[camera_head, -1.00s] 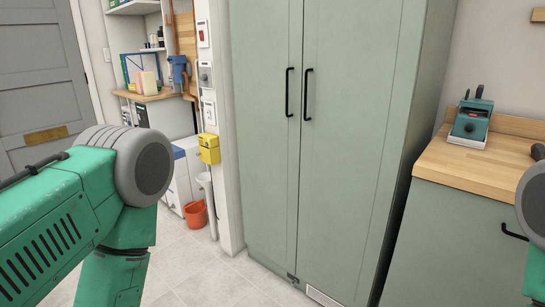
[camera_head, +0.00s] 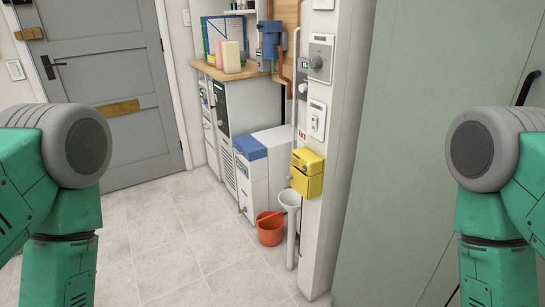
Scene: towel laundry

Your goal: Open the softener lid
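I cannot make out a softener lid for certain. A white cabinet-like unit with a blue top (camera_head: 250,147) stands low against the wall, left of the yellow box; it may be the softener, and its blue top looks closed. Only the upper parts of my two green arms show, at the left and right edges. Neither gripper is in view.
An orange bucket (camera_head: 270,228) stands on the floor before the white unit, beside a white funnel pipe (camera_head: 290,200). A yellow box (camera_head: 307,172) is on the wall edge. A green cabinet (camera_head: 415,150) fills the right. Tiled floor (camera_head: 170,245) is clear toward the grey door (camera_head: 105,80).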

